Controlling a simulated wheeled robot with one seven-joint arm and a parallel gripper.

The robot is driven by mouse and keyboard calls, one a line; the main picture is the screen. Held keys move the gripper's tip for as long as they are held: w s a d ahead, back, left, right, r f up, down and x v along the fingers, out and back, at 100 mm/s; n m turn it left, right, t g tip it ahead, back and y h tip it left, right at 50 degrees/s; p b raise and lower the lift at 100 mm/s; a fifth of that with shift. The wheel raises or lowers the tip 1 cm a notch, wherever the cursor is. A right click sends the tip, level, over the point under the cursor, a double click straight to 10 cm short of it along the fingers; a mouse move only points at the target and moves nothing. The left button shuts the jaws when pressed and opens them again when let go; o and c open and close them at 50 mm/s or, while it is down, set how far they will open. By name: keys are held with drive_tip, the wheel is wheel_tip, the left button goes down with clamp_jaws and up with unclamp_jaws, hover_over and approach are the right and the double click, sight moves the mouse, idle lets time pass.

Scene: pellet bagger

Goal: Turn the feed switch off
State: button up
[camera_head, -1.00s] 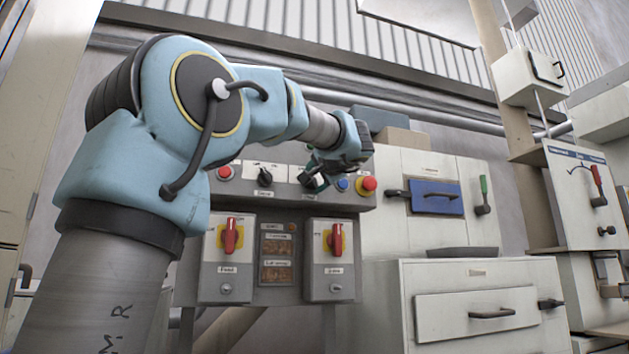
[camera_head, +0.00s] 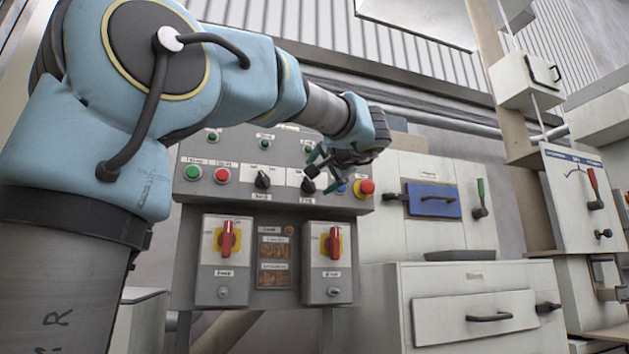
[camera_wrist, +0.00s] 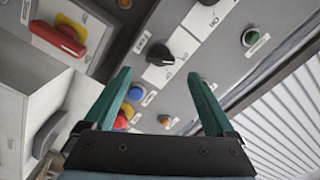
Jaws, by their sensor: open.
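The feed switch appears to be the left red rotary handle (camera_head: 228,239) on a yellow plate, over a label that seems to read "Feed". Its handle stands roughly upright. A twin red handle (camera_head: 335,243) is on the box to the right; a red handle on yellow in the wrist view (camera_wrist: 58,38) is likely this twin. My gripper (camera_head: 318,168) is open and empty, above and right of the feed switch, in front of the upper panel's right part. In the wrist view its teal fingers (camera_wrist: 158,82) point toward a black selector knob (camera_wrist: 160,54), apart from it.
Near my gripper are a red mushroom button (camera_head: 365,188) on yellow, a blue button (camera_wrist: 137,93) and another black knob (camera_head: 263,182). Green (camera_head: 193,172) and red (camera_head: 222,175) buttons sit further left. A white cabinet (camera_head: 400,300) stands at right. Space before the lower boxes looks clear.

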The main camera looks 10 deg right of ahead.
drive_tip(key=shift+s+d, duration=0.15)
drive_tip(key=shift+s, duration=0.95)
drive_tip(key=shift+s+d, duration=0.1)
drive_tip(key=shift+s, duration=0.95)
drive_tip(key=w+a+f+g, duration=0.2)
drive_tip(key=a+f+g, duration=0.15)
drive_tip(key=f, duration=0.85)
drive_tip(key=w+a+f+n+g, duration=0.1)
drive_tip(key=a+f+g, duration=0.25)
drive_tip(key=f, duration=0.85)
drive_tip(key=w+a+f+g, duration=0.2)
drive_tip(key=a+f, duration=0.2)
drive_tip(key=f, duration=0.8)
drive_tip(key=s+a+f+n+g+h+p, duration=0.1)
drive_tip(key=s+a+f+n+g, duration=0.3)
drive_tip(key=s+a+f, duration=0.55)
drive_tip(key=s+a+f+n+g+h, duration=0.1)
drive_tip(key=s+a+f+n+g, duration=0.2)
drive_tip(key=s+f, duration=0.75)
drive_tip(key=w+d+r+n+p, duration=0.1)
drive_tip(key=w+r+p, duration=0.2)
drive_tip(key=r+p, duration=3.1)
drive_tip(key=p, duration=0.4)
drive_tip(key=shift+w+r, duration=0.15)
drive_tip(key=shift+w, duration=0.05)
